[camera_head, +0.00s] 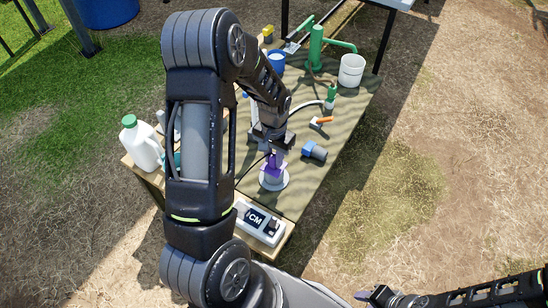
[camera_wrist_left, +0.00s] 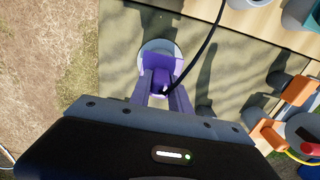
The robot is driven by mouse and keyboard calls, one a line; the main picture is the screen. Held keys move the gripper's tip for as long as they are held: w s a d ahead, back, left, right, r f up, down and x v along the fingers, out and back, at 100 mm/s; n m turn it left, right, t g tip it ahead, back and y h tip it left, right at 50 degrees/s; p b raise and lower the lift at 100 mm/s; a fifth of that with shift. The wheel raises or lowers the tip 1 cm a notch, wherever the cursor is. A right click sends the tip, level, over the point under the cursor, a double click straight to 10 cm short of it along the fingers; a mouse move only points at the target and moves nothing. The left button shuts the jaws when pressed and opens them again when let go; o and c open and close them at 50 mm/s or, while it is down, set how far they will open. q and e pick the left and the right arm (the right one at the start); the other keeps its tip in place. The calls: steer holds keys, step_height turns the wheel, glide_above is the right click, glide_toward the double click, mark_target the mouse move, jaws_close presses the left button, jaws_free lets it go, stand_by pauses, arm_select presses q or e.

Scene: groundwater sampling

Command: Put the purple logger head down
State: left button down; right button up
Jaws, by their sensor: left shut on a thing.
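The purple logger head (camera_head: 272,171) is at a round white base (camera_head: 274,184) near the front of the table, and I cannot tell whether it rests on it. My left gripper (camera_head: 272,160) comes down from above and is shut on the logger head. In the left wrist view the logger head (camera_wrist_left: 158,63) shows between the two fingers, with the pale round base (camera_wrist_left: 146,47) around and behind it. A black cable runs up from the logger head. My right gripper (camera_head: 376,295) is at the bottom right, off the table; its jaws are too small to read.
A box marked CM (camera_head: 259,221) sits at the table's front edge. A white jug with green cap (camera_head: 142,144) is at the left. A blue-grey cylinder (camera_head: 314,151) and an orange-handled valve (camera_head: 321,122) lie to the right. A white bucket (camera_head: 351,71) and green pump (camera_head: 316,45) stand behind.

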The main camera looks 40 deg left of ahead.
arm_select(q)
steer(key=c, duration=1.2)
jaws_free()
steer(key=shift+r, duration=0.15)
step_height(320, 180, up, 12)
steer(key=p, duration=0.2)
